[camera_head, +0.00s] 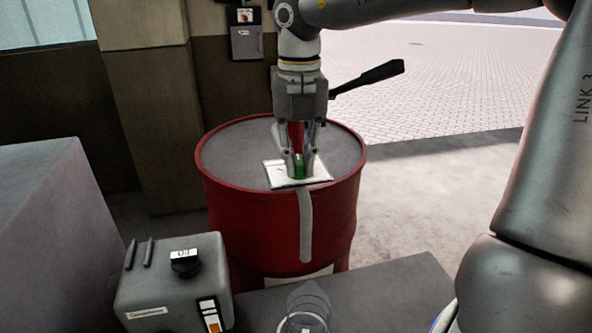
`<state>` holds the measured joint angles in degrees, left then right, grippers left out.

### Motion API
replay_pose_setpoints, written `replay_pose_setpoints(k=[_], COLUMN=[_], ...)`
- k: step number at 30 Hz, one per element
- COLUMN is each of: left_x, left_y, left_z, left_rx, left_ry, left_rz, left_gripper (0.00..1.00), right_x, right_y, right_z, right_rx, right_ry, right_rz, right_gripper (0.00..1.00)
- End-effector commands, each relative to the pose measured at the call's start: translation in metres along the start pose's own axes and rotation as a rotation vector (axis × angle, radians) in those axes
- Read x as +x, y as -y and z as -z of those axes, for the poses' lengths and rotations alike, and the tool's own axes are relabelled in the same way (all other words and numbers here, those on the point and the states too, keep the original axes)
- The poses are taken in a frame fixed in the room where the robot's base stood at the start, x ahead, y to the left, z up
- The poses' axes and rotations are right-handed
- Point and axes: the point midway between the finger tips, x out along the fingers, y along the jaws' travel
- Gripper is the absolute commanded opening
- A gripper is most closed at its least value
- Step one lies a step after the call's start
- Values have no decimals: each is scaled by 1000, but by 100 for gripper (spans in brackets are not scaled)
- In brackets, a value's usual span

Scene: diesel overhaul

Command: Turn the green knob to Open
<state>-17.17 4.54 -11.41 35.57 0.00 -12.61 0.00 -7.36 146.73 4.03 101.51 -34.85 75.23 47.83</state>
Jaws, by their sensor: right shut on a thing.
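The green knob (299,168) sits on a white plate (318,177) on top of a red drum (330,208). My right gripper (298,165) points straight down over the plate, with its fingers shut on the green knob. The fingers hide most of the knob, and I cannot read any Open marking or tell which way the knob is turned. My left gripper is not in view.
A grey box (165,285) with a black knob and a switch stands at the lower left. A clear container (308,305) is at the bottom middle, by a dark grey surface (395,285). A black handle (370,77) sticks out behind my gripper. A grey block (50,230) fills the left.

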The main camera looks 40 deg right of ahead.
Motion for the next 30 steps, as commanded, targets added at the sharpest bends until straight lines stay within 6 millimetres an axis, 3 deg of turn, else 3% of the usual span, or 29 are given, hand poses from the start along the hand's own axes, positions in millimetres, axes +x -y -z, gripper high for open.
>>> replay_pose_setpoints(k=[12,22,23,30], left_x=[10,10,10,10], left_y=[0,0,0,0], left_z=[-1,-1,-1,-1], left_rx=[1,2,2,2], left_ry=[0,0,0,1], left_rz=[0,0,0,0], left_gripper=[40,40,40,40], right_x=[1,0,0,0], right_y=[2,2,2,2], right_z=[1,0,0,0], right_rx=[478,543,543,542], right_ry=[-4,-3,-3,-3], right_rz=[1,2,2,1], right_gripper=[8,8,19,50])
